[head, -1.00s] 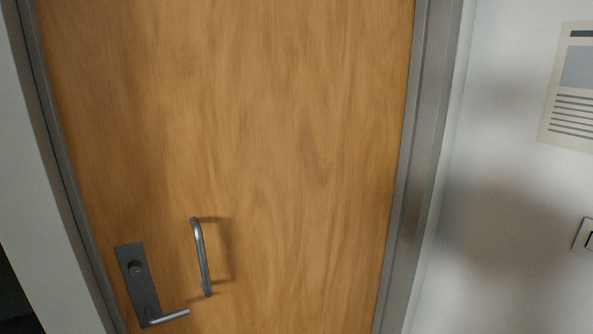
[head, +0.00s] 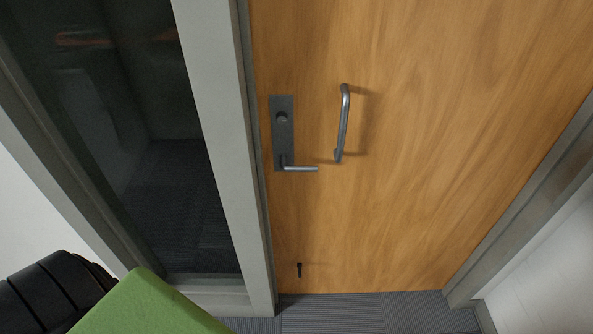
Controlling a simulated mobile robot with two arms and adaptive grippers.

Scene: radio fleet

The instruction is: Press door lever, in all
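The door lever (head: 301,168) is a short silver bar, level, pointing right from the bottom of a dark lock plate (head: 283,135). The plate is on the left side of a wooden door (head: 450,120), which looks closed in its grey frame. A round knob (head: 282,117) sits on the plate above the lever. A vertical pull handle (head: 343,122) is on the door to the right of the lever. Neither of my grippers shows in the head view, and nothing touches the lever.
A dark glass panel (head: 160,120) stands left of the door. A green-topped object (head: 150,308) and a black ribbed object (head: 50,292) are at the bottom left. A small dark fitting (head: 299,269) is low on the door. Grey carpet (head: 370,314) in front of the door is clear.

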